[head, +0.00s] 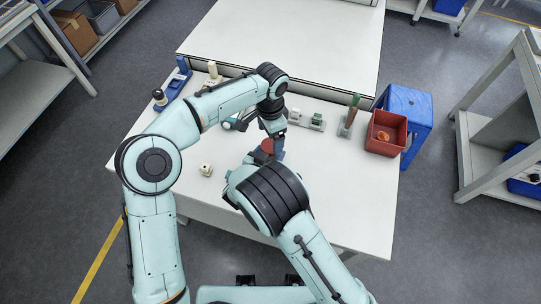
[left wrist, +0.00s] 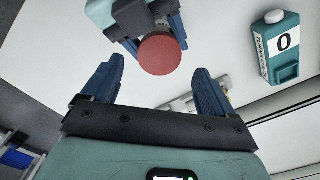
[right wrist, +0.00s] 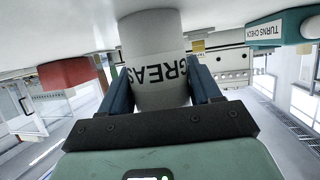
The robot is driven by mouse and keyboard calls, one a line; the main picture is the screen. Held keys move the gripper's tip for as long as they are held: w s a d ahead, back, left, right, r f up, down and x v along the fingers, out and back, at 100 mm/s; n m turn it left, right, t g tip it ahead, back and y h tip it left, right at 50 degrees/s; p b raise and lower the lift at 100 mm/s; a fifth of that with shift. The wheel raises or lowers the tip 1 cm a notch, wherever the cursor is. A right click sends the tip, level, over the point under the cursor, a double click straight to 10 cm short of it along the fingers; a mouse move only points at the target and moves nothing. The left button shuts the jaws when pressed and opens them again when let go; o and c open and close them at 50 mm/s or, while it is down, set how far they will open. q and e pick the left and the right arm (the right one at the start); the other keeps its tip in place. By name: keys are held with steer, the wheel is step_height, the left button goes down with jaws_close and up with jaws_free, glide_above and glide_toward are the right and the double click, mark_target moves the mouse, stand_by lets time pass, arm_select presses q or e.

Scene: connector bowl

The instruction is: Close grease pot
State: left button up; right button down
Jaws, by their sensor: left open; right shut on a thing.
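The grease pot (right wrist: 160,62) is a pale grey cylinder with dark lettering, standing on the white table in the right wrist view. My right gripper (right wrist: 156,75) is shut on it, one blue finger at each side. A red round lid (left wrist: 162,54) shows at the top of the pot in the left wrist view, and in the head view (head: 267,146). Whether it is fully seated cannot be told. My left gripper (left wrist: 157,78) is open and empty, its fingers apart with the lid ahead of them. In the head view my left gripper (head: 275,133) is just above the lid.
A teal turns-check counter reading 0 (left wrist: 284,48) stands nearby. A small white part (head: 206,169) lies at the left on the table (head: 345,205). A red bin (head: 386,133) and an upright stand (head: 348,118) are at the right. The table's front right is clear.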

mark_target(270, 145)
arm_select(q)
steer(key=shift+r, duration=0.1)
steer(key=shift+c, duration=0.4)
steer(key=shift+r+n, duration=0.15)
steer(key=shift+n, duration=1.05)
steer(key=n, duration=0.2)
steer(key=r+n, duration=0.1)
steer(key=n, duration=0.1)
steer(key=shift+s+d, duration=0.1)
steer(key=n, duration=0.2)
steer(key=r+n, duration=0.1)
steer(key=n, duration=0.2)
steer(key=r+n, duration=0.1)
steer(key=n, duration=0.1)
steer(key=shift+r, duration=0.1)
steer(key=shift+f, duration=4.05)
